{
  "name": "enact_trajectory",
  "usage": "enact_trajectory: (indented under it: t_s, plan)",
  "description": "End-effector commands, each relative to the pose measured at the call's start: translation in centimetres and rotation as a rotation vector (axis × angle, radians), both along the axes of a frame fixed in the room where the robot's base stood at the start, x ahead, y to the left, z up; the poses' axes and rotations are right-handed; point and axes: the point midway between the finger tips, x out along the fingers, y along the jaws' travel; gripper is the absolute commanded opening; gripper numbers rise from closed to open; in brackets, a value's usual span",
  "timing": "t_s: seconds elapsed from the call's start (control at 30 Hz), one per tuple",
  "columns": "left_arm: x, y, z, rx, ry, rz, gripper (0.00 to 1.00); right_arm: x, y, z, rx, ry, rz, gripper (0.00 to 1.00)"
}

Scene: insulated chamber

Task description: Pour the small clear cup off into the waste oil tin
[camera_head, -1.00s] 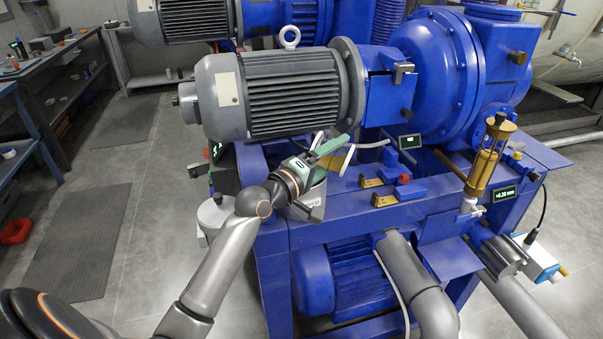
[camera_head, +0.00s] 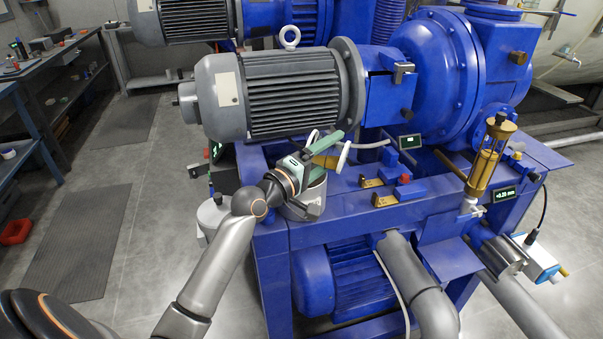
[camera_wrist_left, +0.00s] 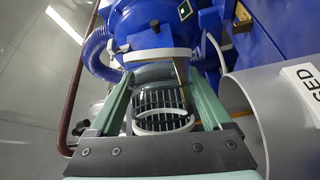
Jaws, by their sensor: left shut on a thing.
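My left gripper (camera_head: 328,146) is shut on the small clear cup (camera_wrist_left: 160,88), which sits between its green fingers in the left wrist view. In the head view the cup (camera_head: 328,161) is strongly tilted, with its pale rim toward the right and amber colour inside. The grey waste oil tin (camera_head: 308,196) stands just below the gripper, partly hidden by it. In the left wrist view the tin (camera_wrist_left: 285,105) is close on the right, with part of a label showing. I cannot tell whether liquid is leaving the cup. My right gripper is not in view.
A large grey motor (camera_head: 292,95) is close behind and above the gripper. The blue machine frame (camera_head: 340,232) surrounds the tin's spot. A brass sight glass (camera_head: 485,160) stands at right. Open floor (camera_head: 150,215) lies to the left.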

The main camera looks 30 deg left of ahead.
Motion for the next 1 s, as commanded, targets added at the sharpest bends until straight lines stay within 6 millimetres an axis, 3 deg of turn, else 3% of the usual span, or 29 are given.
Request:
enact_trajectory:
  t_s: [1.0]
  plan:
    - [-0.05, 0.27, 0.42, -0.089, -0.019, 0.0, 0.19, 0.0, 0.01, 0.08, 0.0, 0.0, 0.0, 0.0]
